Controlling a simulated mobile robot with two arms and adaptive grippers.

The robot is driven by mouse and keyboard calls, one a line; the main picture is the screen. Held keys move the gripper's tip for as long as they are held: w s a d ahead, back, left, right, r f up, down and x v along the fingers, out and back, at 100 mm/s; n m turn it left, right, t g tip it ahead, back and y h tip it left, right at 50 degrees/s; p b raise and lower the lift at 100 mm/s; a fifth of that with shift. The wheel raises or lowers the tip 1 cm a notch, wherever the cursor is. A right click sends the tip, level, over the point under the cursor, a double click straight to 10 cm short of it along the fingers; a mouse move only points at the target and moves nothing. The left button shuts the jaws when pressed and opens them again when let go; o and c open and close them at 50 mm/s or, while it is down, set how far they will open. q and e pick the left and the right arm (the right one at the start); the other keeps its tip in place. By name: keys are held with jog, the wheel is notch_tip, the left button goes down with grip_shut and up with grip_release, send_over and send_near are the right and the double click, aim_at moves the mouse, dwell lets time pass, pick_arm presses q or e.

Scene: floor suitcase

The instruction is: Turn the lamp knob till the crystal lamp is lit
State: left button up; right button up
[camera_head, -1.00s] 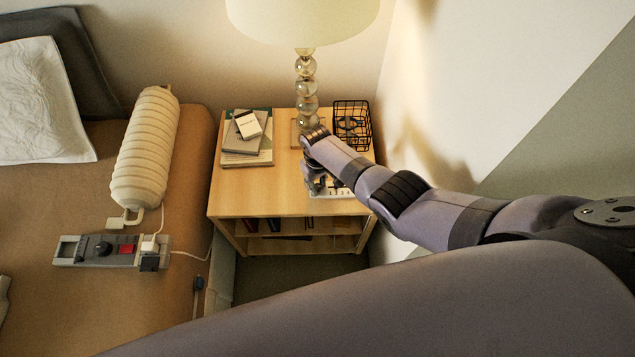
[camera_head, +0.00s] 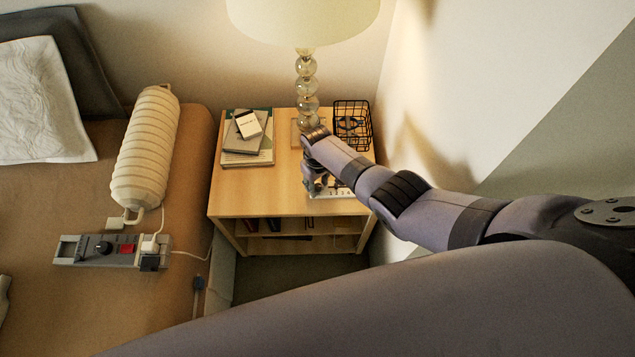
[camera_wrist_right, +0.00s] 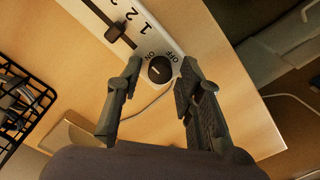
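The crystal lamp (camera_head: 306,88) stands at the back of the nightstand, with stacked clear balls and a cream shade (camera_head: 303,18). I cannot tell for sure from the shade whether it is lit. The black round lamp knob (camera_wrist_right: 160,69) sits on a white control panel (camera_wrist_right: 180,45), beside the printed words ON and OFF. My right gripper (camera_wrist_right: 161,66) is open, with one fingertip on each side of the knob; contact is not clear. In the head view the right gripper (camera_head: 317,184) is over the panel (camera_head: 335,192) and hides the knob. My left gripper is not in view.
A slider (camera_wrist_right: 115,31) with numbers is on the same panel. A black wire basket (camera_head: 352,122) stands at the nightstand's right rear. Books with a white box (camera_head: 247,124) lie at left. The bed holds a ribbed white roll (camera_head: 146,150) and a grey switch unit (camera_head: 110,250).

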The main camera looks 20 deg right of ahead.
aim_at(317, 186)
jog(key=shift+o, duration=0.5)
notch_tip(317, 186, up, 12)
dwell(0.6)
